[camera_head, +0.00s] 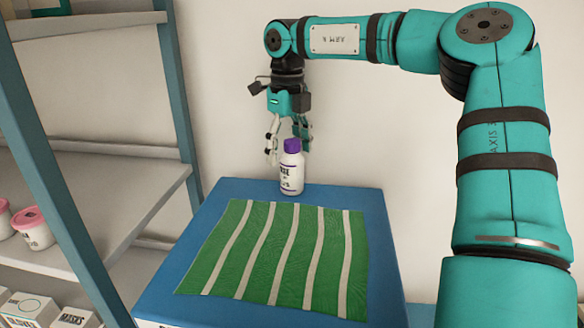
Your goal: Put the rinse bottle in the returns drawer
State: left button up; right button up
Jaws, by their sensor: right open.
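The rinse bottle (291,172) is white with a purple cap and dark lettering. It stands upright near the back edge of a blue-topped cabinet (358,197). My right gripper (288,148) points down at the bottle from above and behind it, with its fingers apart. One finger shows to the left of the cap and the other to the right, partly behind it. I cannot tell whether either finger touches the bottle. My left gripper is not in view.
A green cloth with white stripes (255,250) lies on the cabinet top in front of the bottle. A shelf unit with blue posts (60,180) stands at the left, holding pink-lidded tubs (34,228) and boxes (75,318). A plain wall is close behind.

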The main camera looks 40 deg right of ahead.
aim_at(292, 169)
jog(key=shift+s+f+p, duration=0.25)
jog(key=shift+f+p, duration=0.1)
jog(key=f, duration=0.1)
jog(key=f+p, duration=0.1)
jog(key=f, duration=0.1)
jog(key=shift+s+d+f, duration=0.2)
jog(key=shift+d+f, duration=0.05)
jog(key=shift+f, duration=0.45)
jog(key=shift+a+r, duration=0.1)
jog(key=c, duration=1.4)
